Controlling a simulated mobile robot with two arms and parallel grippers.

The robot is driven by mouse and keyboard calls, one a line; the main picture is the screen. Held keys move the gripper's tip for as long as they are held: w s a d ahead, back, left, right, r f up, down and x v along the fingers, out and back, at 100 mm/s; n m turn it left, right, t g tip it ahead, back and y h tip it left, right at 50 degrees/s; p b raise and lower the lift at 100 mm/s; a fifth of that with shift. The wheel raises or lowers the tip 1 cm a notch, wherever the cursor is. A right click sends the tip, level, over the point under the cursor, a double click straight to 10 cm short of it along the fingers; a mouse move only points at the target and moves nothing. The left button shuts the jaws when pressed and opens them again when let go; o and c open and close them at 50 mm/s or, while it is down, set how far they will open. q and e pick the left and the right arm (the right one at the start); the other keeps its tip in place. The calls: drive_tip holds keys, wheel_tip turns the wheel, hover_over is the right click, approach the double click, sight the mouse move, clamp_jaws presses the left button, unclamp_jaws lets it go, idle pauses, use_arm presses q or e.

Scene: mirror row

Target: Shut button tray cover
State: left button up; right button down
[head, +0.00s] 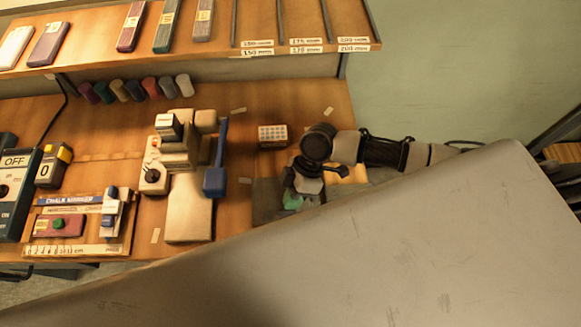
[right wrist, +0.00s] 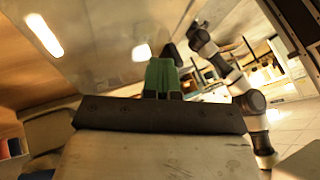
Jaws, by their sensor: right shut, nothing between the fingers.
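My right arm comes in from the right in the head view, and its gripper (head: 294,202) points down low over the right part of the workbench. It is shut and empty, partly cut off by a large pale surface in front. In the right wrist view the shut gripper (right wrist: 162,82) shows as a green and dark shape beyond a dark bar. A small pale box with a grid of coloured dots (head: 272,135) lies on the bench, up and left of the gripper and apart from it. I cannot tell which thing is the button tray or its cover. My left gripper is not in view.
A beige device with a blue lever (head: 216,170) stands left of the gripper. Several coloured cylinders (head: 135,89) line the back below the shelf (head: 230,60). A labelled tray (head: 85,249) lies at the left. A large pale grey surface (head: 370,250) blocks the lower right.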

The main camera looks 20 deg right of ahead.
drive_tip(key=s, duration=0.1)
drive_tip(key=s+a, duration=0.1)
drive_tip(key=s, duration=0.1)
drive_tip(key=shift+s+r+p, duration=0.15)
drive_tip(key=shift+p, duration=0.25)
drive_tip(key=shift+s, duration=0.25)
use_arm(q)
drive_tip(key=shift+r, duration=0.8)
use_arm(e)
drive_tip(key=shift+f, duration=0.2)
drive_tip(key=shift+w+d+r, duration=0.1)
drive_tip(key=shift+w+r, duration=0.05)
drive_tip(key=shift+r, duration=0.15)
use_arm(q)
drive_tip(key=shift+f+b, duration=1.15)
use_arm(e)
drive_tip(key=v, duration=1)
drive_tip(key=shift+w+d, duration=0.15)
drive_tip(key=shift+w, duration=0.05)
drive_tip(key=shift+r, duration=0.1)
